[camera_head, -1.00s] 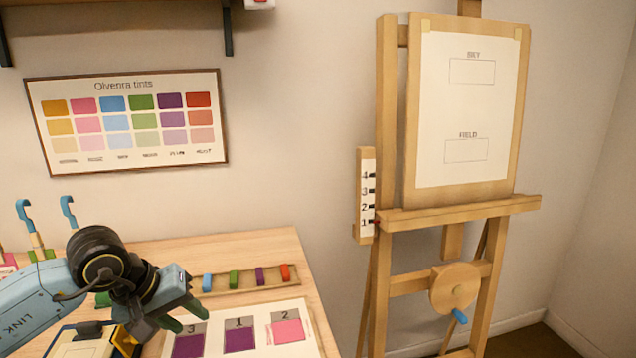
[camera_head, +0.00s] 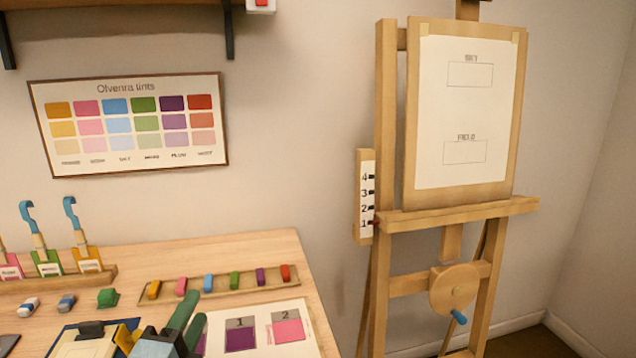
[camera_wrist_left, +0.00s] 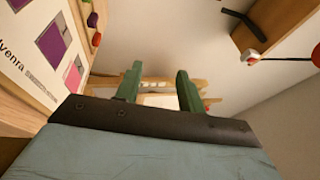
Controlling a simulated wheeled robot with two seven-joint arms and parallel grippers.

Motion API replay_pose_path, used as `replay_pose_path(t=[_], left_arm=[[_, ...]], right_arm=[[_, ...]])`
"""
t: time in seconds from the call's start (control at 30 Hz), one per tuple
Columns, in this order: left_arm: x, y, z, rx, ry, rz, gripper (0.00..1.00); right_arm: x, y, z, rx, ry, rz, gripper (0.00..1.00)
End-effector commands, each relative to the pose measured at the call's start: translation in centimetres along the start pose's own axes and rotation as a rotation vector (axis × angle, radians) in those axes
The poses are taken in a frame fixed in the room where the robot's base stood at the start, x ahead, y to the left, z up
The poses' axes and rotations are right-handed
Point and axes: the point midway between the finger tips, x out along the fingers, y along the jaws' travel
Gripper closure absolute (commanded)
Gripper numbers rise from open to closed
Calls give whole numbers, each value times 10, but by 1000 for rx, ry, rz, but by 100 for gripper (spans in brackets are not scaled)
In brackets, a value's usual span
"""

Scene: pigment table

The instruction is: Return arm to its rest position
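My left gripper (camera_head: 189,322) is at the bottom edge of the head view, low in front of the swatch card (camera_head: 262,350). Most of the left arm is out of the head view. My right gripper is not in view.
A wooden rack (camera_head: 232,284) holds several coloured pigment sticks on the table. Hooked-handled tools (camera_head: 80,240) stand at the left. The easel (camera_head: 385,130) stands to the right, and a tint chart (camera_head: 130,85) hangs on the wall.

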Motion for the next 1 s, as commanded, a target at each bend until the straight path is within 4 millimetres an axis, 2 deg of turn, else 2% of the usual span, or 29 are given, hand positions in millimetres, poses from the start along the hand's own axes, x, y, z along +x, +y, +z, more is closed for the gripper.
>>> replay_pose_path(t=[0.03, 0.1, 0.2, 0.3, 0.4, 0.5, 0.63, 0.67, 0.87, 1.0], left_arm=[[-16, 29, 13, -168, -84, 127, 61], [-42, 68, 26, -388, -210, 296, 61], [-88, 117, 35, -659, -394, 518, 61], [-135, 151, 34, -858, -561, 698, 61], [-177, 173, 27, -1003, -707, 843, 61], [-216, 186, 19, -1116, -841, 967, 61], [-266, 195, 6, -1231, -1014, 1118, 61], [-271, 200, 4, -1242, -1038, 1137, 61], [-263, 256, 4, -1215, -1039, 1147, 61], [-267, 301, 4, -1202, -1048, 1163, 61]], right_arm=[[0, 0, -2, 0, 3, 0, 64], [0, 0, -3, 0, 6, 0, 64], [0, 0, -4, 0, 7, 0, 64], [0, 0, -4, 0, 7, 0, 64], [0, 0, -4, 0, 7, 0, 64], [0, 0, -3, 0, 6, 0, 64], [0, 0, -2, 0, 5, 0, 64], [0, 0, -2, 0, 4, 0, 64], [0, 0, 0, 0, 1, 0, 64], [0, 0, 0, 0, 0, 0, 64]])
